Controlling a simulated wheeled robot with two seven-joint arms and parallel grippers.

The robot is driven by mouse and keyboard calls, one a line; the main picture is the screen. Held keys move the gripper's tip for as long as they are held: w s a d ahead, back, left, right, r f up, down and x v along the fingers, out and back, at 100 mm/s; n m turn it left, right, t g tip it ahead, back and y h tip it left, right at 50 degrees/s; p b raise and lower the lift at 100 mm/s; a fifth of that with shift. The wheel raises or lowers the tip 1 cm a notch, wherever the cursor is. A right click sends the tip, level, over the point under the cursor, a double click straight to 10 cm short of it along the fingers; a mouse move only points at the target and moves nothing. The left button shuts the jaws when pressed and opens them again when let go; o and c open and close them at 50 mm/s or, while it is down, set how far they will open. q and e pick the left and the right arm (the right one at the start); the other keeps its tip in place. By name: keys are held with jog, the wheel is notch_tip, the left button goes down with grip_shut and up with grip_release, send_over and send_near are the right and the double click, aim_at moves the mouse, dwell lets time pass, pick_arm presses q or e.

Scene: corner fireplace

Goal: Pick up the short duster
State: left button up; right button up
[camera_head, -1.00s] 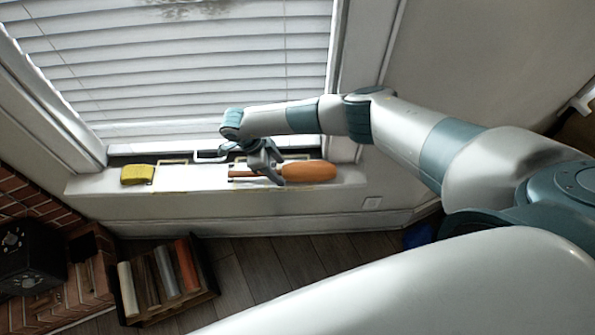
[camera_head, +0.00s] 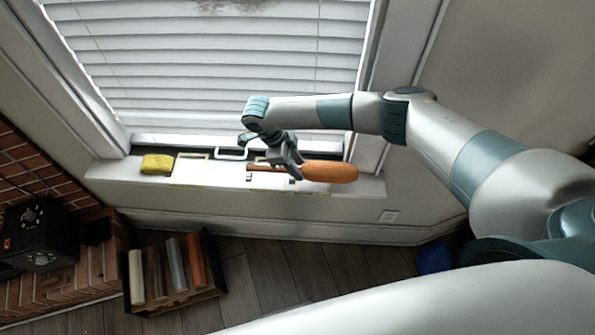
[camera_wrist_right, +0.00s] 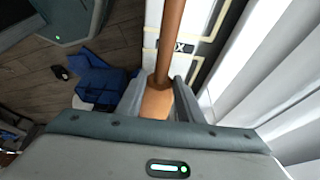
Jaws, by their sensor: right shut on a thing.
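The short duster has an orange head (camera_head: 332,172) and a thin brown handle (camera_head: 258,167) pointing left. It is at the window sill (camera_head: 360,186); whether it touches the sill is unclear. My right gripper (camera_head: 292,172) is shut on it where the handle meets the head, hiding that part. In the right wrist view the brown handle (camera_wrist_right: 171,40) runs up and away, and the orange-tan part (camera_wrist_right: 157,103) sits between the fingers of my right gripper (camera_wrist_right: 158,90). My left gripper is out of view.
A yellow sponge (camera_head: 157,164) lies at the sill's left end. Window blinds (camera_head: 220,70) rise behind the sill.

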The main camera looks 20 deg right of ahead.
jog(key=s+d+r+b, duration=0.3)
jog(key=s+d+r, duration=0.3)
jog(key=s, duration=0.3)
jog(key=shift+s+d+r, duration=0.3)
jog(key=shift+d+r, duration=0.05)
jog(key=shift+r, duration=0.45)
